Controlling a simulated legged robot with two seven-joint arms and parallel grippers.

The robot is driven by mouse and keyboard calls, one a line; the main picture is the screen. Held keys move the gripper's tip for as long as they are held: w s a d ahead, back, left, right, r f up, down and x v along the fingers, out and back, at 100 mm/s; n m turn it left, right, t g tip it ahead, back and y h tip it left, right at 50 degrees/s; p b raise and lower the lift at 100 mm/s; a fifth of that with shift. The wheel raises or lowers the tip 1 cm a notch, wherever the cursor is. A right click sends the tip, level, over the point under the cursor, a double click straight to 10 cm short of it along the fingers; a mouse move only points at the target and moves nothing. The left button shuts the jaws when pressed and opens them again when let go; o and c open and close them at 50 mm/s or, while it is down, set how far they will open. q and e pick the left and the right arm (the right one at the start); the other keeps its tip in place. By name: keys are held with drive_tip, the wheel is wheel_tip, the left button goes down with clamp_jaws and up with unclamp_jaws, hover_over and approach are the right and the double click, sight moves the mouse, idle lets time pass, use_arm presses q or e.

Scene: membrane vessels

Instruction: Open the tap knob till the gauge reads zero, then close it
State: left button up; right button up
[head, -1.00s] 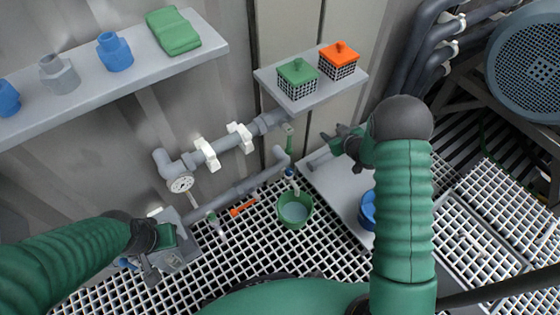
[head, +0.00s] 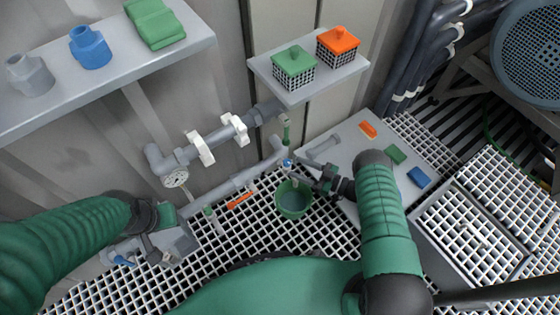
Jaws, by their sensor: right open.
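The round white gauge (head: 175,179) hangs at the left end of the grey pipe; its reading is too small to make out. A small blue tap knob (head: 287,163) shows on the lower pipe's right end, above a green bucket (head: 293,199) with liquid in it. My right gripper (head: 308,182) is open, just right of the tap and over the bucket's right rim, seemingly apart from the knob. My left gripper (head: 158,252) is at the lower left, over a grey block, well away from the tap; its jaws are unclear.
An orange bar (head: 240,200) and a green-topped piece (head: 208,212) lie near the lower pipe. Grating is clear below the bucket.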

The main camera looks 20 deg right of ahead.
drive_tip(key=b+x, duration=0.2)
drive_tip(key=x, duration=0.5)
drive_tip(key=shift+w+a+f, duration=0.1)
drive_tip(key=shift+f, duration=0.05)
drive_tip(key=shift+w+a, duration=0.3)
clamp_jaws()
